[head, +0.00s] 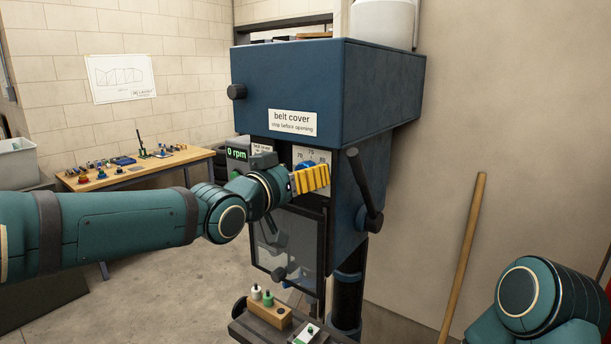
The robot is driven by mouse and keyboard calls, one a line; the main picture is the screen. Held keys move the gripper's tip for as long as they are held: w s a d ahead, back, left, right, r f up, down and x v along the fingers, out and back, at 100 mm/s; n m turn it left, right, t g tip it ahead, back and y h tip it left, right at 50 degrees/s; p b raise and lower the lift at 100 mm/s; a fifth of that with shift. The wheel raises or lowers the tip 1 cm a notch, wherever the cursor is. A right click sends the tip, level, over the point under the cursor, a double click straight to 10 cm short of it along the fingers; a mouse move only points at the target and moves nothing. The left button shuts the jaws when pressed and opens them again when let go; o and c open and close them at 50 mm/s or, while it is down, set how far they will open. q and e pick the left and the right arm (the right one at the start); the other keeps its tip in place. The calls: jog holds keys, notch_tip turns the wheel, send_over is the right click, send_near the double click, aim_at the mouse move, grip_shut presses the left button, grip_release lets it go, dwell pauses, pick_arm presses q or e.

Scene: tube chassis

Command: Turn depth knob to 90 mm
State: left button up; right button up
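The drill press has a pale dial plate (301,152) with marks that look like 70, 75 and 80. The blue depth knob (307,163) sits on this plate, and only its upper part shows. My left gripper (314,179), with yellow ribbed fingers, is right in front of the knob and hides its lower part. I cannot tell whether the fingers touch the knob or how far apart they are. My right arm shows at the lower right, but its gripper is out of view.
The blue belt cover (310,85) overhangs the knob. A black lever (366,190) hangs right of the dial. A clear guard (290,245) is below my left gripper. A wooden pole (463,260) leans on the wall. A workbench (150,168) stands back left.

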pick_arm(q)
jog(key=shift+w+d, duration=0.45)
jog(key=shift+w, duration=0.1)
jog(key=c, duration=1.2)
